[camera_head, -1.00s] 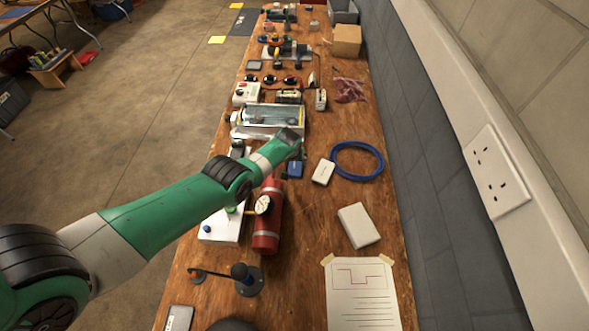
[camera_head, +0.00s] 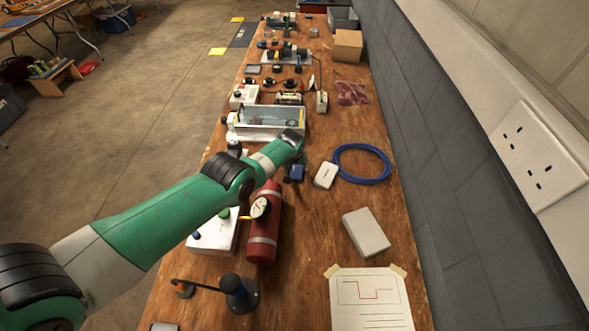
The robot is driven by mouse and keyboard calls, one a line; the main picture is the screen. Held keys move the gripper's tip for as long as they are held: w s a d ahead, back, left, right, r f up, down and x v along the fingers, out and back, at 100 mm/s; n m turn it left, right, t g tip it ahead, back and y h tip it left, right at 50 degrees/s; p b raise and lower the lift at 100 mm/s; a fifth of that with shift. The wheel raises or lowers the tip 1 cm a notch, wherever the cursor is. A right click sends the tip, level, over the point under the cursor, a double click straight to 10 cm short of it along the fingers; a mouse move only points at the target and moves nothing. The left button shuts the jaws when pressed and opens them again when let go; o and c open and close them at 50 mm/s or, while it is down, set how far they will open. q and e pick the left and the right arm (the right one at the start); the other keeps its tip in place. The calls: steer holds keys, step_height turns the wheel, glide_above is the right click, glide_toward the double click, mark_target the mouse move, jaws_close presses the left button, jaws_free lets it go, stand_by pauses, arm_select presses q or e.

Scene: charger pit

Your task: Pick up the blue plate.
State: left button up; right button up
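A small flat blue piece (camera_head: 297,173), which may be the blue plate, is on the wooden bench just below the end of my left arm. My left gripper (camera_head: 299,164) is over or beside it, pointing down. The fingers are small and dark and partly hidden by the wrist, so I cannot tell whether they touch the blue piece or are open or shut. My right gripper is not in view.
A blue cable ring (camera_head: 362,164) and a small white box (camera_head: 326,175) lie just right. A red extinguisher (camera_head: 264,222) lies nearer, a metal tray (camera_head: 268,120) farther. A larger white box (camera_head: 366,233) and a paper sheet (camera_head: 371,298) are at front right.

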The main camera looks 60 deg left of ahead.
mark_target(294, 169)
arm_select(q)
steer(key=c, duration=0.9)
step_height(294, 169, up, 10)
steer(key=p, duration=1)
